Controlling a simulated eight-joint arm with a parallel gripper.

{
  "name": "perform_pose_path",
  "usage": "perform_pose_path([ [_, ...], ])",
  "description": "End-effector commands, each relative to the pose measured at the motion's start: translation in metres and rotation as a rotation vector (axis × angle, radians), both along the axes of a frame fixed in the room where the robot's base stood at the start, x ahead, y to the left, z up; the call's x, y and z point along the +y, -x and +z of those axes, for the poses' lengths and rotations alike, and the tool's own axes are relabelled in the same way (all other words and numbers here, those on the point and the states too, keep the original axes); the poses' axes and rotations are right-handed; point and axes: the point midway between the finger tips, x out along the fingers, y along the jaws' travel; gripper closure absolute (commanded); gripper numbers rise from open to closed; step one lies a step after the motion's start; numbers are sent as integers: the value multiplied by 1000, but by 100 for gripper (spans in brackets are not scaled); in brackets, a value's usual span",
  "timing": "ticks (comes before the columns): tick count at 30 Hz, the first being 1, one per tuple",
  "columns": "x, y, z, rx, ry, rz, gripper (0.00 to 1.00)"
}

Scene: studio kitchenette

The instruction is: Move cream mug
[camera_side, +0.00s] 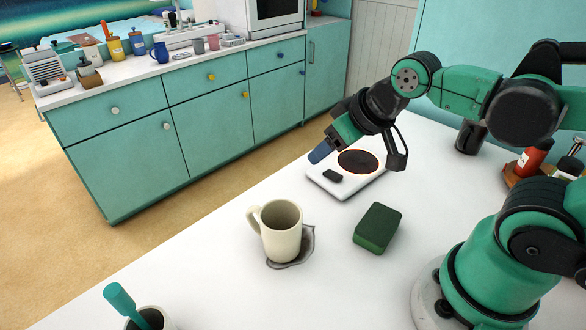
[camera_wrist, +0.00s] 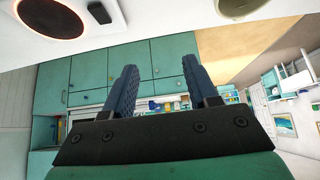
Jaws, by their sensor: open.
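The cream mug (camera_side: 281,230) stands upright in the side view, its handle toward the left.
A white hot plate (camera_side: 346,185) with a dark round burner lies below my gripper. A green sponge (camera_side: 377,228) lies right of the mug. A black mug (camera_side: 470,136) stands farther back. A container with a teal-handled tool (camera_side: 121,303) is at the front left.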

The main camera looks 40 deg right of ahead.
Motion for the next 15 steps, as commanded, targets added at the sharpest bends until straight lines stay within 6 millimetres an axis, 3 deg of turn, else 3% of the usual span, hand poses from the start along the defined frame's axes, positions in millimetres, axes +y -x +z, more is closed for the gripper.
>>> perform_pose_path([
  [1, 0, 0, 0, 0, 0, 0, 47],
  [6, 1, -1, 1, 36, 52, 77, 96],
  [7, 1, -2, 1, 56, 79, 121, 100],
  [11, 4, -6, 0, 185, 240, 426, 100],
  [15, 6, -12, -3, 338, 395, 861, 100],
])
